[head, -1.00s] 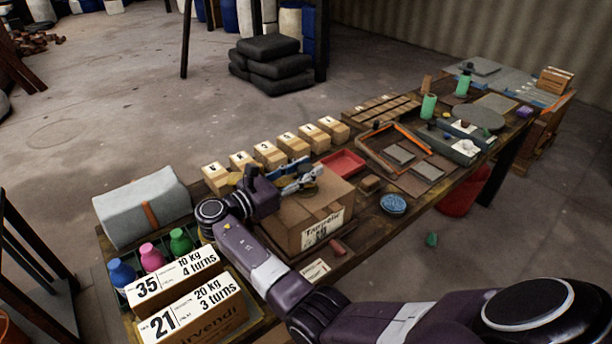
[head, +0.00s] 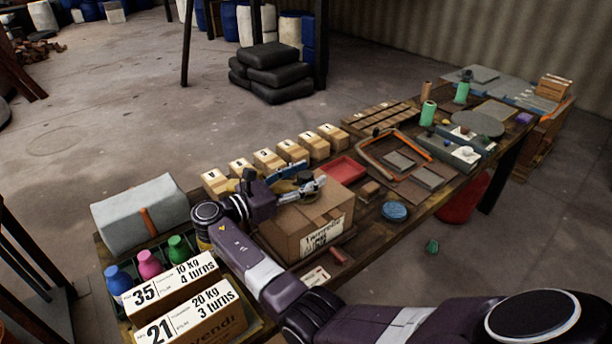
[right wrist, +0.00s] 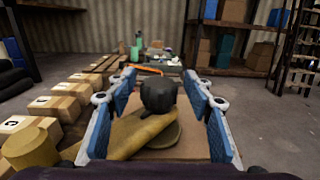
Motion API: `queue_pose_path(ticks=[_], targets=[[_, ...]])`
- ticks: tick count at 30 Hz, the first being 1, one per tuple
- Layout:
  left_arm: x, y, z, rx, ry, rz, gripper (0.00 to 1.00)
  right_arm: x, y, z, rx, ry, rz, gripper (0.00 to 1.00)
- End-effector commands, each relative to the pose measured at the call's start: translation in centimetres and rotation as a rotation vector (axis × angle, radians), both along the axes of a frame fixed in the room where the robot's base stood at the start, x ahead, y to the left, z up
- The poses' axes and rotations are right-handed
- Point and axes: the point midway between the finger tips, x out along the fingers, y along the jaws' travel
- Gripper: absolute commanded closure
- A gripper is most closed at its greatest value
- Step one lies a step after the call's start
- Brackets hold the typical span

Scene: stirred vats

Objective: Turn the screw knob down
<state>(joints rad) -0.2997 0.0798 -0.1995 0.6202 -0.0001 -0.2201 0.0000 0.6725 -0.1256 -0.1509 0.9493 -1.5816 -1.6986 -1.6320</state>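The dark screw knob (right wrist: 158,92) is centred in the right wrist view, above a mustard-coloured piece (right wrist: 143,132) on top of a cardboard box. In the head view the knob (head: 305,177) is small and partly hidden by my gripper. My right gripper (head: 303,180) is over the box top. Its two blue-padded fingers stand open on either side of the knob in the right wrist view (right wrist: 160,88), with a gap visible on both sides. I cannot tell the knob's exact height against the fingertips. My left gripper is out of view.
The cardboard box (head: 322,235) stands on a long crowded bench. Several small numbered boxes (head: 265,160) line its far side, and a red tray (head: 343,170) lies behind. Labelled boxes (head: 190,312) and coloured bottles (head: 150,263) are at the near left.

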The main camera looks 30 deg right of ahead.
Motion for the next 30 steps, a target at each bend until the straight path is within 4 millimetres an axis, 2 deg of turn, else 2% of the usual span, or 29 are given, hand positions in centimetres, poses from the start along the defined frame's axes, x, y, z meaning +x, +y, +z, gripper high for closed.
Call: queue_pose_path(ticks=[4,7,15,19,30], targets=[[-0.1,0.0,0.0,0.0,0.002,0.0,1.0,0.0,0.1,0.0,0.0,0.0,0.001,0.53],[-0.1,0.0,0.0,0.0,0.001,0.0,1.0,0.0,1.0,0.0,0.001,0.0,0.003,0.53],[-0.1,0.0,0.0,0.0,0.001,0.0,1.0,-0.3,5.5,0.0,0.001,0.0,0.003,0.53],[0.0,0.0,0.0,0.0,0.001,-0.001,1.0,-0.4,6.9,0.0,0.0,0.001,0.002,0.53],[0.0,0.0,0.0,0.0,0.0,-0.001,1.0,-0.5,7.5,0.0,0.0,0.0,0.0,0.53]])
